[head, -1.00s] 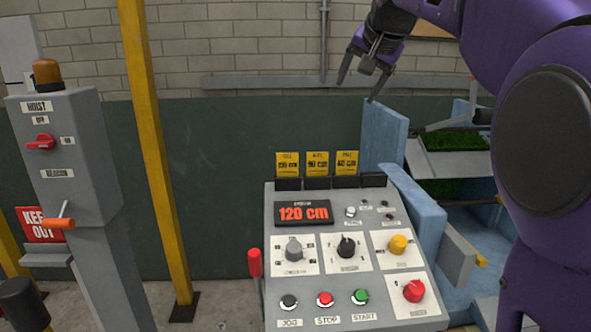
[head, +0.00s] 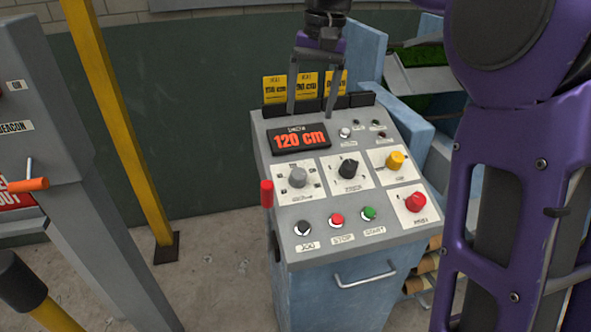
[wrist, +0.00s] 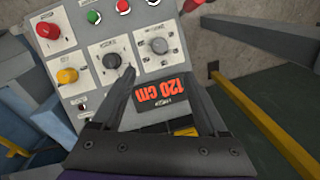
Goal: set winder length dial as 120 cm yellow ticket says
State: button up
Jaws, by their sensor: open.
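The length dial is the grey knob (head: 298,177) on a white plate at the left of the sloped console (head: 262,150). It also shows in the wrist view (wrist: 158,46), upside down. The exact setting of its pointer is too small to read. The display (head: 299,139) above it reads 120 cm in red, also in the wrist view (wrist: 163,87). Yellow tickets (head: 275,88) stand along the console's top edge; their print is blurred. My gripper (head: 311,116) is open and empty, pointing down over the display and tickets, apart from the dial.
A black knob (head: 349,168), a yellow knob (head: 395,160) and a red knob (head: 415,202) share the panel. Black, red and green buttons line its front. A red-tipped lever (head: 266,194) rises at its left side. A yellow post (head: 120,120) stands further left.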

aim_at(299, 172)
jog(key=f+b, duration=0.1)
jog(key=f, duration=0.4)
jog(key=a+f+b, duration=0.1)
jog(key=f, duration=0.5)
jog(key=a+f+b, duration=0.1)
jog(key=f, duration=0.4)
jog(key=shift+w+f, duration=0.1)
jog(key=shift+f, duration=0.25)
grip_shut()
